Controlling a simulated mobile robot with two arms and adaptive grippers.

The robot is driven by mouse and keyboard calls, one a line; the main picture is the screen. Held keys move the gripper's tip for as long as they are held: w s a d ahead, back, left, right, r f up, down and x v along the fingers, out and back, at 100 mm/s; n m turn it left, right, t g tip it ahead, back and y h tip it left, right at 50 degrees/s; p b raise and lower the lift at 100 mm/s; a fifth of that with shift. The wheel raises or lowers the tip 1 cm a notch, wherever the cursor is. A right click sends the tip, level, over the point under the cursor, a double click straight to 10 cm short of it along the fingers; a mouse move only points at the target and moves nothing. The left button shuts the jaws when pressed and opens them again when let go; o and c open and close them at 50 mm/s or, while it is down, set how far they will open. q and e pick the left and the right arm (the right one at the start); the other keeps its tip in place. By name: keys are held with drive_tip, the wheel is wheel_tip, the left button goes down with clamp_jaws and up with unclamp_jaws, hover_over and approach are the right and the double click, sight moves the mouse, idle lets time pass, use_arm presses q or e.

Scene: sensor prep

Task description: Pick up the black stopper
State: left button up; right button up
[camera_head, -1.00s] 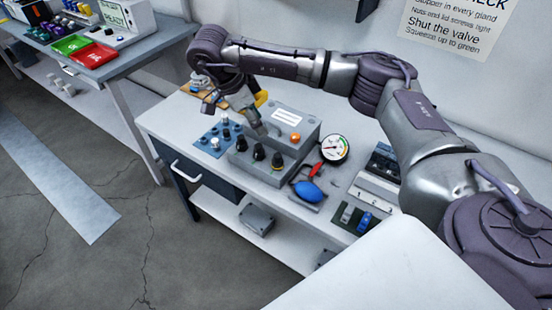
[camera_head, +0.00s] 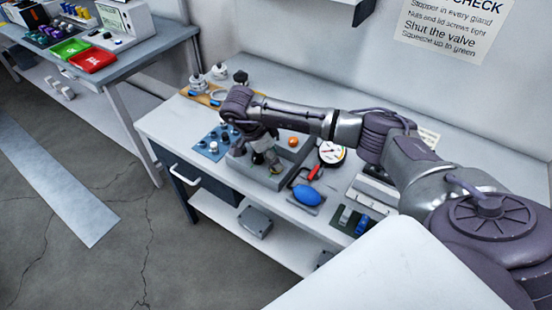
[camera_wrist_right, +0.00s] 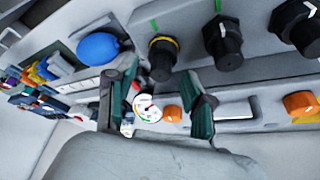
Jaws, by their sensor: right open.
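My right gripper (camera_head: 272,166) is over the grey box (camera_head: 262,180) on the white bench. In the right wrist view its two fingers (camera_wrist_right: 160,80) are apart with nothing between them. Three black knob-like parts stand on the box: one with a yellow ring (camera_wrist_right: 163,57), one with a green mark (camera_wrist_right: 223,42) and one with a white mark (camera_wrist_right: 297,24). The yellow-ringed one is just beyond the fingertips, apart from them. In the head view my arm hides most of these parts. I cannot tell which is the black stopper. My left gripper is not in view.
A blue mat with several small pegs (camera_head: 203,148) lies left of the box. A round gauge (camera_head: 331,153) and a blue bulb (camera_head: 307,194) are right of it. An orange knob (camera_head: 293,141) is on the box. Shelf parts and a second table are further left.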

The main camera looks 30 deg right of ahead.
drive_tip(key=shift+d+f, duration=0.1)
drive_tip(key=shift+f, duration=0.05)
drive_tip(key=c, duration=0.8)
drive_tip(key=shift+c, duration=0.2)
drive_tip(key=shift+r, duration=0.35)
drive_tip(key=r+b, duration=0.1)
drive_tip(key=r, duration=0.2)
drive_tip(key=shift+s+d+r+b, duration=0.2)
drive_tip(key=shift+r+b, duration=0.1)
drive_tip(key=shift+b, duration=0.1)
drive_tip(key=s+d+r, duration=0.5)
drive_tip(key=s+r, duration=0.1)
drive_tip(key=s, duration=0.3)
drive_tip(key=shift+s+d+r+b, duration=0.3)
drive_tip(key=shift+r, duration=0.05)
